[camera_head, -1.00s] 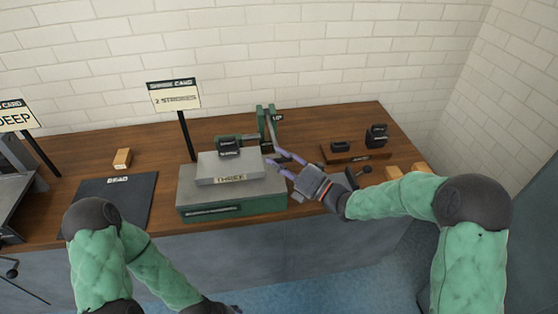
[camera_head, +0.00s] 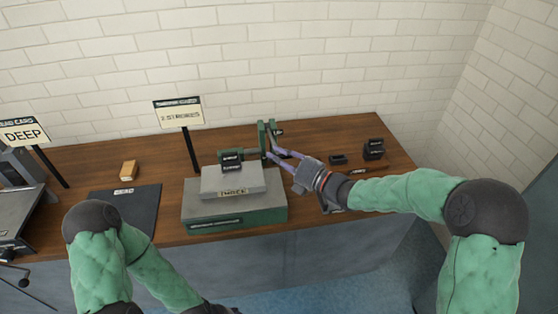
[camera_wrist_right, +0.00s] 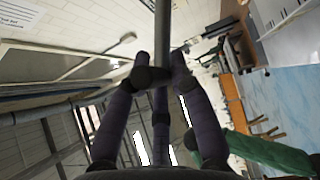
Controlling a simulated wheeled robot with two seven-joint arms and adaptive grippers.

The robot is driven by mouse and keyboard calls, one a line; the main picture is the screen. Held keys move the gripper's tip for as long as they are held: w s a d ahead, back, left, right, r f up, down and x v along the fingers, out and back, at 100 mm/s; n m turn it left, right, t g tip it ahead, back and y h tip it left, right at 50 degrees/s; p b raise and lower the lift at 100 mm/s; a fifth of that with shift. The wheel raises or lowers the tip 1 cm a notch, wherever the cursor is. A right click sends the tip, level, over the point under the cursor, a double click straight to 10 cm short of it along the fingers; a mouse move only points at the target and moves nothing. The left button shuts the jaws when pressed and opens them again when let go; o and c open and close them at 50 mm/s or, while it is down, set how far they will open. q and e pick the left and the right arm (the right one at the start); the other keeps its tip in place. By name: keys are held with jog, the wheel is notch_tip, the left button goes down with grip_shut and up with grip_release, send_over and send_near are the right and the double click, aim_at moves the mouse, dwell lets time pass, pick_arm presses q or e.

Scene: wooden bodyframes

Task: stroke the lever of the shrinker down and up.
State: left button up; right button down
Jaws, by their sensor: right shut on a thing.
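My right gripper (camera_head: 279,157) reaches in from the right, just right of the shrinker. In the right wrist view its purple fingers (camera_wrist_right: 162,78) are closed around a grey bar, the lever (camera_wrist_right: 162,35). The lever's lower end is hidden by the fingers. In the head view the gripper covers much of the lever, so its exact angle is hard to tell. My left arm comes in at the lower left; its gripper is out of the picture.
A grey block marked THREE (camera_head: 232,183) sits on a green-and-grey base (camera_head: 235,212) in front of the shrinker. A "2 strokes" card (camera_head: 180,114) stands behind it. A dark mat (camera_head: 125,203) and wooden block (camera_head: 128,170) are left. Small black blocks (camera_head: 373,149) sit right.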

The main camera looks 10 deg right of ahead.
jog(key=w+r+m+g+h+p, duration=0.1)
jog(key=w+r+m+g+p, duration=0.1)
jog(key=w+r+p, duration=0.6)
notch_tip(320, 180, up, 4)
jog(key=p, duration=0.7)
jog(key=shift+w+r+m+h, duration=0.2)
jog(key=shift+w+m+h, duration=0.1)
jog(key=shift+h, duration=0.1)
jog(key=shift+r, duration=0.2)
jog(key=c, duration=1.1)
grip_release()
jog(key=shift+w+a+f, duration=0.1)
jog(key=shift+a+f, duration=0.05)
jog(key=shift+f, duration=0.05)
jog(key=shift+f, duration=0.1)
